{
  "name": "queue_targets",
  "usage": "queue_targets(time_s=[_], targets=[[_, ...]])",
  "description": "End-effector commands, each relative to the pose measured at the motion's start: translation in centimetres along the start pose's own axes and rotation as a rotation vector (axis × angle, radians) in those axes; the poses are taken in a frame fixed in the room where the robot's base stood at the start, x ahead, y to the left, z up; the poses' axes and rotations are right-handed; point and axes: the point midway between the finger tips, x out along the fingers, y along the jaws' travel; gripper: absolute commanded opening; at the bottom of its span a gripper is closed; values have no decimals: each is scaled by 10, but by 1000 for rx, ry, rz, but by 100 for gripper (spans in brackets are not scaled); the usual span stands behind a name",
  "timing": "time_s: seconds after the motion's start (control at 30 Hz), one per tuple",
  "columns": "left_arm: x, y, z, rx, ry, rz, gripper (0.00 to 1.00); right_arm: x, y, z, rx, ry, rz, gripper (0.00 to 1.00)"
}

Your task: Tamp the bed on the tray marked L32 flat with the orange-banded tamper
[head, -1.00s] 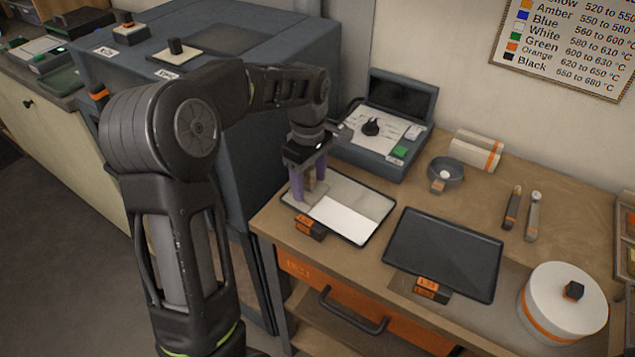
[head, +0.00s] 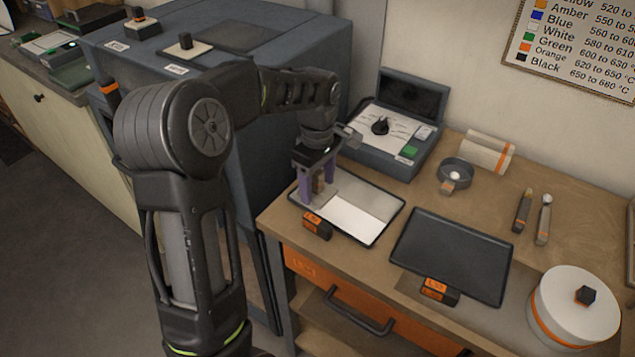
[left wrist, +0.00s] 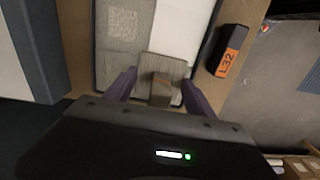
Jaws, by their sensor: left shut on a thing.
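The tray marked L32 (head: 393,207) lies at the left end of the bench, with its black and orange L32 tag (left wrist: 230,50) beside it. Its bed has a smooth white part (head: 356,216) and a grey part (head: 372,196); the wrist view shows the grey part (left wrist: 124,40) as rough. My left gripper (head: 317,188) is shut on the tamper's handle (left wrist: 161,90), above the tray's left end. The tamper's flat grey foot (left wrist: 165,66) is at the bed; whether it presses on it I cannot tell. The orange band is mostly hidden. My right gripper is out of view.
A dark tray (head: 452,254) with its own tag lies to the right. A control box (head: 395,136) stands behind, with a small grey bowl (head: 455,174) and a white roll (head: 487,152) near it. A lidded white pot (head: 574,305) stands front right. A large blue-grey cabinet is left.

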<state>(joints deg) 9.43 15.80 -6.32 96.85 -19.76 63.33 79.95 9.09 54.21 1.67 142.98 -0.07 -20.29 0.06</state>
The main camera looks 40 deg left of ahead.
Motion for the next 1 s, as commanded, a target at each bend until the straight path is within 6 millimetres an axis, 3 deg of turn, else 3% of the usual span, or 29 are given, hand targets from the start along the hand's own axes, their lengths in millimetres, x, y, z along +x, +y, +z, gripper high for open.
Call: queue_targets(time_s=[1.0], targets=[[6, 0, 0, 1, 0, 0, 31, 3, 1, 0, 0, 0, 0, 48]])
